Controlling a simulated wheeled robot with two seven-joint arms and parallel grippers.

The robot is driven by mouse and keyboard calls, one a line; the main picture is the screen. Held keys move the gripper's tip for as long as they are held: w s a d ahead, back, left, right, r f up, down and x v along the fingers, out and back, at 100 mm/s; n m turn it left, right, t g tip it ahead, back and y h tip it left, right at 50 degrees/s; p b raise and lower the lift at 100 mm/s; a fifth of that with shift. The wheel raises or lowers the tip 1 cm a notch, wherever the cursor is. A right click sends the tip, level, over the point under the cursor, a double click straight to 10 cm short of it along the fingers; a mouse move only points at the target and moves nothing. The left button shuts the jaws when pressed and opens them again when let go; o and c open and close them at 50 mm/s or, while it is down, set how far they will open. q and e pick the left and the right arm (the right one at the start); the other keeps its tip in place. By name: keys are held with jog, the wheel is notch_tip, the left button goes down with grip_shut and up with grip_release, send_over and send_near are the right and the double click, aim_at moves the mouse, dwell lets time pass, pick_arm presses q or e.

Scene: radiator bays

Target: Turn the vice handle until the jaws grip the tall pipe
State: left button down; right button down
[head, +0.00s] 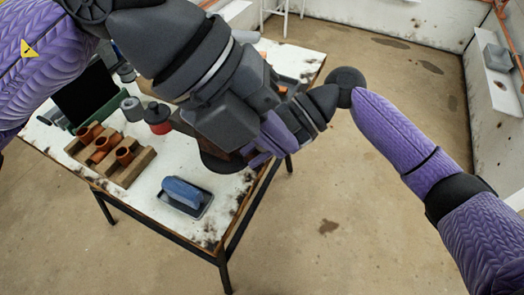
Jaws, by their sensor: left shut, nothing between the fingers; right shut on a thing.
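The table's front right corner is clear. Open floor (345,220) lies to the right.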

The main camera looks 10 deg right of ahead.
jog(key=shift+r, duration=0.15)
pick_arm(q)
jog(key=w+f+t+y, duration=0.3)
jog(key=w+f, duration=0.3)
jog(key=f, duration=0.5)
jog(key=shift+y, duration=0.6)
jog(key=shift+a, duration=0.1)
